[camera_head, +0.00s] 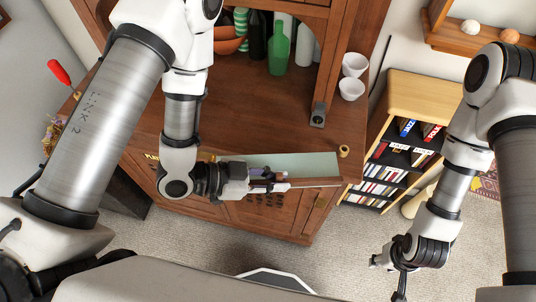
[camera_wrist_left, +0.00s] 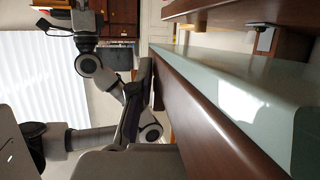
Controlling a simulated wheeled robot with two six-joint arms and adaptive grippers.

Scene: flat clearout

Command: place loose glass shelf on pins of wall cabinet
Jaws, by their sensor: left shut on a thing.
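The glass shelf (camera_head: 305,163) is a pale green, flat pane along the front edge of the brown wooden cabinet's counter (camera_head: 215,125). In the left wrist view the glass shelf (camera_wrist_left: 235,85) runs large across the right side, beside a brown wooden edge (camera_wrist_left: 205,120). My left gripper (camera_head: 276,182) is shut on the glass shelf at its front left part; its fingertips are partly hidden. My right gripper (camera_head: 387,279) hangs empty over the carpet at lower right, its fingers apart. The shelf pins cannot be made out.
White cups (camera_head: 352,78) and a small tan roll (camera_head: 344,151) are on the counter's right. A bookcase (camera_head: 410,110) stands to the right.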

